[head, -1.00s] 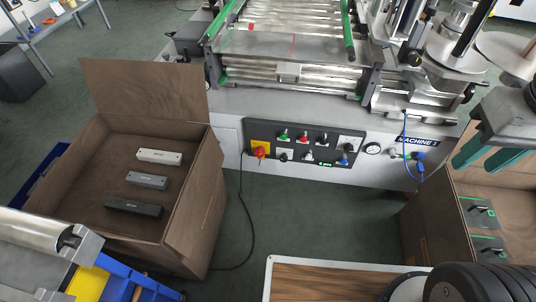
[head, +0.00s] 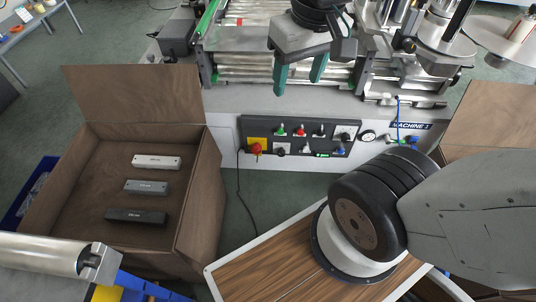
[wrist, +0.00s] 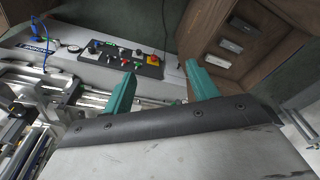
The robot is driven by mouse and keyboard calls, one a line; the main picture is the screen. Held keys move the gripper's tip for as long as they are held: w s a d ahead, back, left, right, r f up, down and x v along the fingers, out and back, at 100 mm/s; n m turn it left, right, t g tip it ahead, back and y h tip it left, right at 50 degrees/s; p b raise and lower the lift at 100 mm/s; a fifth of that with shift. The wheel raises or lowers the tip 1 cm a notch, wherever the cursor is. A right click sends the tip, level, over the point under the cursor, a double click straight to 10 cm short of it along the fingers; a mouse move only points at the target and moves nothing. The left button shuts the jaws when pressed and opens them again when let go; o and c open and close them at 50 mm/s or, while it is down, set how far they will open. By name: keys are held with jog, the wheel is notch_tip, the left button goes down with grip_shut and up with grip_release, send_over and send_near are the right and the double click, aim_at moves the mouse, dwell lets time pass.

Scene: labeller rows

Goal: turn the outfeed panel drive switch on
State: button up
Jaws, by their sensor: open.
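A dark control panel (head: 267,127) is on the white front of the machine, below its rollers. It carries a red knob on a yellow plate (head: 256,148) and switches with green (head: 281,130), red (head: 300,131), black (head: 320,131) and blue (head: 340,151) parts. The panel also shows in the wrist view (wrist: 118,55). Its labels are too small to read, so I cannot tell which switch is the drive switch. My gripper (head: 299,82) is open and empty, its teal fingers over the rollers, above the panel in the picture. The gripper also shows in the wrist view (wrist: 160,76).
An open cardboard box (head: 95,180) with three labelled bars stands at left. Another brown box (head: 490,110) is at right. A black cable hangs below the panel's left end. A blue hose and a gauge (head: 368,136) are right of the panel. Rollers lie behind it.

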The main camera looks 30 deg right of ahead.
jog(key=w+d+f+m+t, duration=0.1)
jog(key=w+f, duration=0.5)
jog(key=w, duration=0.6)
jog(key=w+d+f+m+t, duration=0.1)
jog(key=w+f, duration=0.4)
jog(key=w, duration=0.7)
jog(key=w+d+f+m+t, duration=0.1)
jog(key=w+d+f, duration=0.1)
jog(key=w+f, duration=0.55)
jog(key=w+d+f+m+t, duration=0.1)
jog(key=w+f, duration=0.3)
jog(key=f, duration=0.7)
jog(key=m+t+h, duration=0.3)
jog(key=t+h, duration=0.2)
jog(key=h, duration=0.3)
send_near(281, 154)
jog(key=x, duration=1)
jog(key=shift+d, duration=0.1)
